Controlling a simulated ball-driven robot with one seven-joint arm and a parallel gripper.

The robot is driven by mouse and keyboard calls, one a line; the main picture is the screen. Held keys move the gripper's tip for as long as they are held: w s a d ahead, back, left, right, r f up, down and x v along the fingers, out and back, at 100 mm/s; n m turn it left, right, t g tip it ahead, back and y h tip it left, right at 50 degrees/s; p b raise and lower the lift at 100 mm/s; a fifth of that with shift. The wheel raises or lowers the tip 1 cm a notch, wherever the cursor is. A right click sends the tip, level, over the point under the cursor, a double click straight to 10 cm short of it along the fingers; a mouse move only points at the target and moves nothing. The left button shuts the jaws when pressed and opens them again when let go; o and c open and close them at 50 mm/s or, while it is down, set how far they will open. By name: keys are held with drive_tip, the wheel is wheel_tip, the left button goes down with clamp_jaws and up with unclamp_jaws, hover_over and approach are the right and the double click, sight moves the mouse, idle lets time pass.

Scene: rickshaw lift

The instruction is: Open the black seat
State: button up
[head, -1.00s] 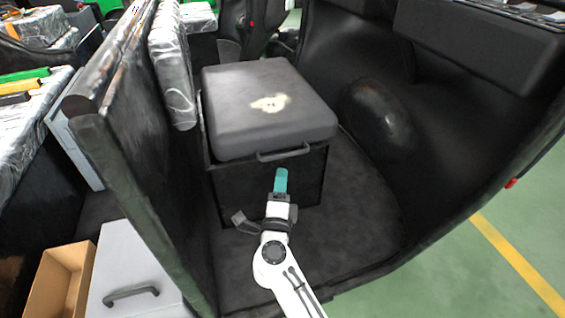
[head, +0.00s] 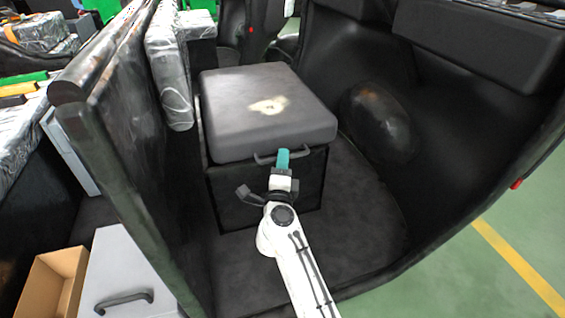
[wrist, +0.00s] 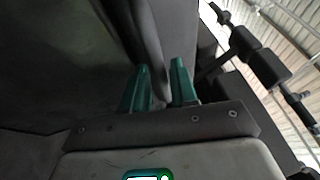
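The black seat (head: 262,105) is a dark grey-black cushion with a pale worn patch, lying closed and flat on a black box (head: 235,195). A thin dark handle (head: 262,158) sits on its front edge. My gripper (head: 283,158), with teal fingers, is at the right part of this handle and overlaps it in the head view. In the wrist view, the two fingers (wrist: 160,85) stand apart with a gap between them, in front of the seat's edge (wrist: 152,35). I cannot tell whether the handle lies between them or whether they touch it.
A tall dark panel (head: 125,130) stands left of the seat. A dark rounded bulge (head: 381,122) and the curved side wall lie to the right. A grey drawer box (head: 130,270) and an open cardboard box (head: 50,285) are at lower left. The floor in front of the box is clear.

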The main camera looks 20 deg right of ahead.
clamp_jaws()
idle(0.4)
